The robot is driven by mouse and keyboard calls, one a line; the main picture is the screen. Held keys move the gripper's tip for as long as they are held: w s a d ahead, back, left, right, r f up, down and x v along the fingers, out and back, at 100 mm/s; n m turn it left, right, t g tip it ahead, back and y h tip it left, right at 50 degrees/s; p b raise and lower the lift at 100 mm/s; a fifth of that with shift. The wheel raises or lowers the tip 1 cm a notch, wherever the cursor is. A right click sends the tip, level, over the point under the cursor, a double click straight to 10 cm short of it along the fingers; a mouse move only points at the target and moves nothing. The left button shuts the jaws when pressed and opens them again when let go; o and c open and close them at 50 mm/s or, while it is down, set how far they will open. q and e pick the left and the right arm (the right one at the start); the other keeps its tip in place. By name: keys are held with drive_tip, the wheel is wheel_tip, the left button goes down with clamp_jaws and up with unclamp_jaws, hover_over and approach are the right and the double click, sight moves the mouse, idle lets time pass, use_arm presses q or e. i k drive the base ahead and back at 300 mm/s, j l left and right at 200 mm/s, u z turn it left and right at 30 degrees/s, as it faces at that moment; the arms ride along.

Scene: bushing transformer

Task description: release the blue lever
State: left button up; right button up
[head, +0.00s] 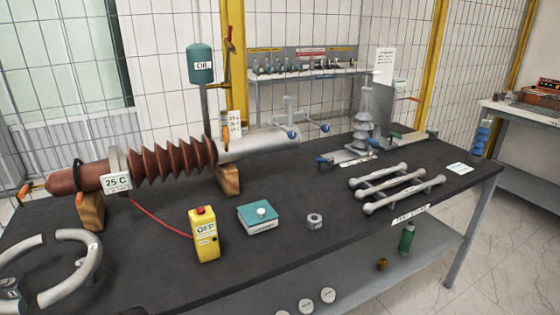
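No lever is clearly readable as the task's blue lever in the head view. A small blue part (323,161) sits at the left end of the grey base under the grey ribbed insulator (364,118). Two round blue ends, a left one (292,134) and a right one (325,128), show on the grey fitting at the right end of the brown ribbed bushing (172,160). I cannot tell which of these blue parts is the lever, or whether it is latched. Neither of my grippers is in view.
The bushing lies on wooden blocks on the dark table (270,265). A yellow box (204,234) marked OFF, a teal box (258,216), a metal nut (314,221) and grey rods (394,190) lie in front. Curved grey ring pieces (75,265) lie at left. The front middle is mostly clear.

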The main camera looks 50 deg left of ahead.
sight(331, 162)
drive_tip(key=u, duration=1.2)
drive_tip(key=i+l+u, duration=0.3)
drive_tip(key=i+l, duration=0.2)
drive_tip(key=i+l+u, duration=0.25)
drive_tip(key=i+l, duration=0.4)
